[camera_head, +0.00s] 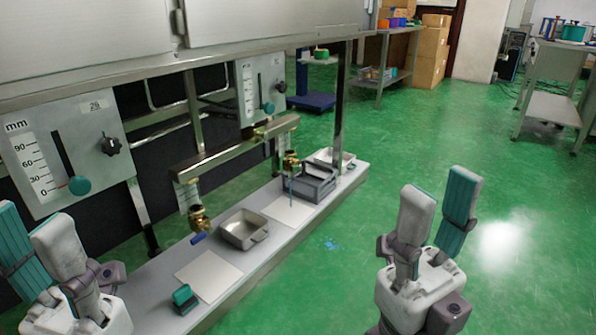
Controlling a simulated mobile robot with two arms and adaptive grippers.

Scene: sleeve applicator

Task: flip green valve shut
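Two brass valves hang below the metal rail over the bench. The nearer brass valve (199,218) has a short blue handle (199,238) that looks roughly level. The farther brass valve (291,160) has a thin bluish handle (291,185) pointing down. I cannot tell from colour which valve is the green one. My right gripper (440,187) is open and empty, raised over the floor to the right of the bench, apart from both valves. My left gripper (28,216) is at the lower left, apart from the valves, with its fingers apart and nothing seen between them.
The narrow bench (150,270) holds a grey tray (243,230), white sheets (208,275), a dark crate (310,182) and a teal block (184,298). Panels with a teal slider (79,185) and a black knob (111,146) stand behind. Green floor (340,270) at right is open.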

